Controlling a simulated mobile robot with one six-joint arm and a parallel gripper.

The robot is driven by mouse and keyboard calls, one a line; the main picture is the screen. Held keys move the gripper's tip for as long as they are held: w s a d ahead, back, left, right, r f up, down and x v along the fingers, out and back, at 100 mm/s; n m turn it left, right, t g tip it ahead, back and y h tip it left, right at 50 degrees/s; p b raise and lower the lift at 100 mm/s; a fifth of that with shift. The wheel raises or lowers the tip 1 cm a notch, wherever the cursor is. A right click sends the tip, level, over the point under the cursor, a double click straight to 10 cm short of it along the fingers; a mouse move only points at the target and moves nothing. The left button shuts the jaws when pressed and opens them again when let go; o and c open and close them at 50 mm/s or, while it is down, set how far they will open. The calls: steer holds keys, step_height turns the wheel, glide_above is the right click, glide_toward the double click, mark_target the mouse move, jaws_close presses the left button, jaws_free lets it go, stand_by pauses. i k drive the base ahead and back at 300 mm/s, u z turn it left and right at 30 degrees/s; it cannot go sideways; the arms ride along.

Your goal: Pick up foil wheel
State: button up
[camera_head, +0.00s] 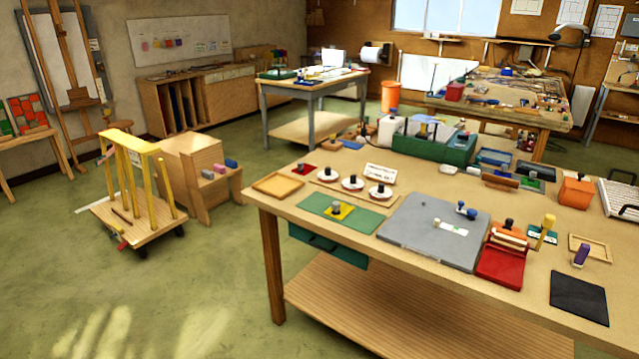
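I cannot tell for sure which item is the foil wheel. A small blue tool with a rounded end (466,211) lies on the grey board (425,238), beside a pale strip with green marks (453,229). My gripper is not in view.
A green mat (365,223) with a yellow piece lies left of the grey board. A red tray (499,266) and black mat (579,298) lie to its right. A wooden cart (138,212) stands on the left floor. Open floor lies left of the bench.

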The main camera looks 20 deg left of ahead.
mark_target(353, 185)
steer(key=u, duration=0.45)
steer(key=k, duration=0.3)
steer(key=u, duration=1.5)
steer(key=k, duration=0.65)
steer(key=z, duration=0.35)
steer(key=i, duration=1.65)
steer(key=u, duration=0.25)
